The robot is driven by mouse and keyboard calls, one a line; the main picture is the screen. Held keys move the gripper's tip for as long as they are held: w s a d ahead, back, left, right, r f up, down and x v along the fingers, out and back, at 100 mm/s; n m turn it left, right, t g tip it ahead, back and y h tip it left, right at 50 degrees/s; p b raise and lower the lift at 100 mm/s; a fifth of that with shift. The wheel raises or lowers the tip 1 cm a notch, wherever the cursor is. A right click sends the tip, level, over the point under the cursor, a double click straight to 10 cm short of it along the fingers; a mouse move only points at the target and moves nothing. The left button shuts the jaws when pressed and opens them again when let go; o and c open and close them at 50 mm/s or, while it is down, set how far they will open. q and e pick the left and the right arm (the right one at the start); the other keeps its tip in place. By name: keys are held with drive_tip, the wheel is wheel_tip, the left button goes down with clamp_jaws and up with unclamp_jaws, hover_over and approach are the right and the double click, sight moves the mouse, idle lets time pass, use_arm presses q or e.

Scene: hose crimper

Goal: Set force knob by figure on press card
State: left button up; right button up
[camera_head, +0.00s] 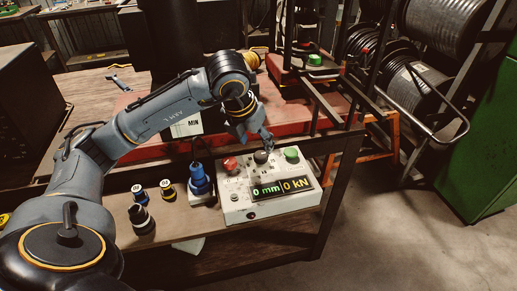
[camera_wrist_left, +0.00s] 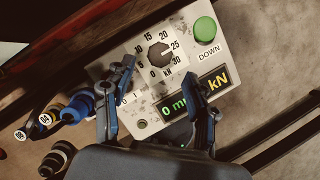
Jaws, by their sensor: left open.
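The control box (camera_head: 268,207) is pale and stands on the bench, its display reading 0 mm and 0 kN. The force knob (camera_head: 261,157) is black; in the left wrist view the knob (camera_wrist_left: 160,53) sits within a kN scale marked from 0 to 30. I cannot tell which figure it points at. My left gripper (camera_head: 261,141) is open and empty, just above the knob; its fingers (camera_wrist_left: 163,84) also show in the left wrist view, apart from the knob. A white card (camera_head: 187,128) reading MIN hangs behind my left arm, partly hidden. My right gripper is out of view.
A green DOWN button (camera_head: 292,154) sits right of the knob, a red button (camera_head: 230,164) left of it. A blue fitting (camera_head: 199,181) and several dark dies (camera_head: 141,218) stand left of the box. Hose reels (camera_head: 412,90) stand beyond the bench.

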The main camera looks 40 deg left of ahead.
use_arm(q)
drive_tip(key=v, duration=0.6)
